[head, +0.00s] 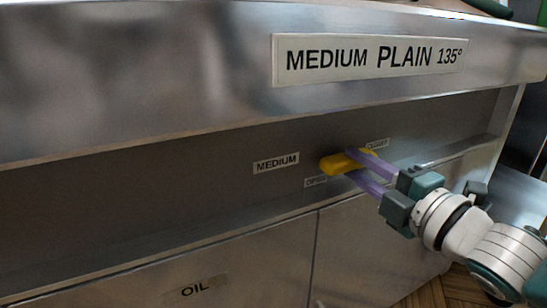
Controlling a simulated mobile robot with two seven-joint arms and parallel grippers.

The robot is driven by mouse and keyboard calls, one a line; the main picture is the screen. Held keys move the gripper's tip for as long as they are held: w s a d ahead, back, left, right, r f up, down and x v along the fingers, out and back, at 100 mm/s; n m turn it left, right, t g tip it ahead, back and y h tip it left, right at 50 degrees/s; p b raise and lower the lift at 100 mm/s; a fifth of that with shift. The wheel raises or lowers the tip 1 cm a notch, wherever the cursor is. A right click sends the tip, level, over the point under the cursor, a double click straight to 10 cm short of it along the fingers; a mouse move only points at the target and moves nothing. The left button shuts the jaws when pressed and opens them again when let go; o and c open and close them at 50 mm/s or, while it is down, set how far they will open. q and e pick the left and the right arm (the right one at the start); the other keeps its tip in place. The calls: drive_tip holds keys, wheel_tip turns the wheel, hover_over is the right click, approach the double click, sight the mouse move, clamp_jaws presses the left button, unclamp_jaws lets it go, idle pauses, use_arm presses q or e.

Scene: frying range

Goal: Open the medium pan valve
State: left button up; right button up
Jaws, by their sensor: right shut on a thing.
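The medium pan valve handle (335,166) is a yellow bar on the dark recessed panel of the range, just right of the "MEDIUM" label (276,163). It lies nearly level, its right end tilted slightly up. My right gripper (362,164) comes in from the lower right, with its purple fingers shut on the handle, one above and one below. Small labels sit beside the handle: one at its lower left (315,181), and one at its upper right (378,143), partly covered. The valve body behind the handle is hidden. My left gripper is not in view.
A metal ledge with a "MEDIUM PLAIN 135°" sign (370,58) overhangs the panel above my right gripper. Below are metal cabinet doors, one labelled "OIL" (195,290). Wooden floor (455,286) shows at the lower right.

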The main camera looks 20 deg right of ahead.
drive_tip(key=shift+m, duration=0.3)
clamp_jaws()
drive_tip(key=m+p, duration=0.2)
drive_tip(key=m, duration=0.1)
drive_tip(key=shift+r, duration=0.1)
drive_tip(key=m+p, duration=0.1)
drive_tip(key=m, duration=0.5)
drive_tip(key=m+p, duration=0.1)
drive_tip(key=m, duration=0.3)
drive_tip(key=shift+m+p, duration=0.35)
drive_tip(key=shift+m, duration=2.05)
drive_tip(key=o, duration=0.9)
unclamp_jaws()
